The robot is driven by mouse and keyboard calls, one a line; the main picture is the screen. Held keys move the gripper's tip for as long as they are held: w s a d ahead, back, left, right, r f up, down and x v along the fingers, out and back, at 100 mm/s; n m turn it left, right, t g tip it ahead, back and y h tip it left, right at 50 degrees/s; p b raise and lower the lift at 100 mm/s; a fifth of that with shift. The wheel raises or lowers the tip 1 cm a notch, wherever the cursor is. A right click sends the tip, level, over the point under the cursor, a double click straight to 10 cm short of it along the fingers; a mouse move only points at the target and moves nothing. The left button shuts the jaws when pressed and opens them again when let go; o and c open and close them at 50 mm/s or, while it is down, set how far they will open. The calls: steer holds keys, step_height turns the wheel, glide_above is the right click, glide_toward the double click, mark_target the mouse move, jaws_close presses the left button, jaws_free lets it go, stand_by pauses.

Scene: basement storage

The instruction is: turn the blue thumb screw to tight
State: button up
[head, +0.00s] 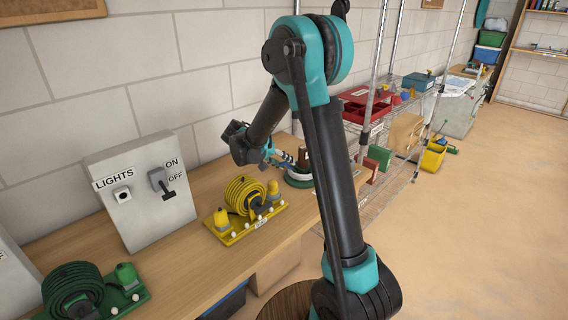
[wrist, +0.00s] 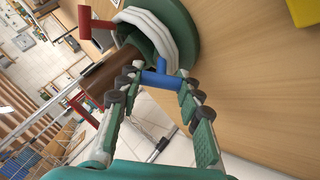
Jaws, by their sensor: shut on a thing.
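The blue thumb screw (wrist: 160,76) sits on the near side of a brown post that belongs to a green clamp-like fixture (wrist: 184,32). My gripper (wrist: 158,80) has its two green fingers on either side of the blue screw, shut on its crossbar. In the head view my gripper (head: 278,160) reaches down to the far part of the bench, beside the fixture (head: 299,178). The screw is too small there to make out its angle. A red handle (wrist: 97,23) stands at the fixture's left in the wrist view.
The wooden bench (head: 190,265) holds a yellow base with a coiled yellow hose (head: 245,194), a grey LIGHTS switch box (head: 140,190) and a green coil (head: 73,290). Wire shelving with red trays (head: 362,118) stands beyond. Bare bench top lies right of the fixture in the wrist view.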

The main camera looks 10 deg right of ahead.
stand_by(0.5)
steer(key=o, duration=1.2)
steer(key=v, duration=1.2)
steer(key=shift+a, duration=0.1)
